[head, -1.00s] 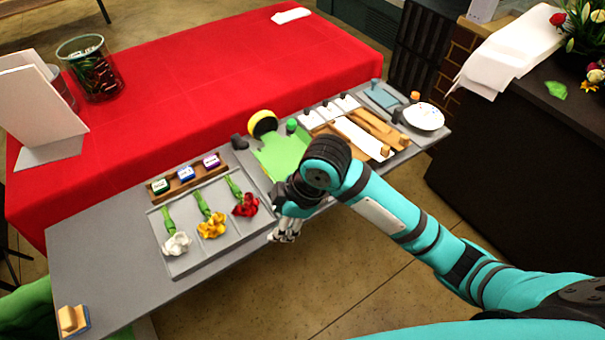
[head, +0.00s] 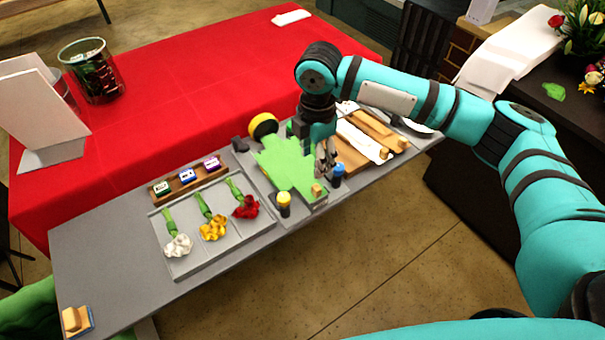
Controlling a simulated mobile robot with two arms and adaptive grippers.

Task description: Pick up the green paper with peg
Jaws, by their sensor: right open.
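The green paper (head: 280,160) lies on the grey board in the middle, with a jagged outline. A small wooden peg (head: 317,190) stands at its front right corner. My right gripper (head: 326,160) is open and points down beside the paper's right edge, behind the wooden peg. I cannot tell whether its fingers touch the paper. My left gripper is not in view.
A yellow-topped black peg (head: 284,201) stands at the paper's front, and a blue-topped one (head: 338,172) stands close right of my gripper. Wooden and white strips (head: 362,139) lie to the right. Three flowers lie in a grey tray (head: 186,267) to the left.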

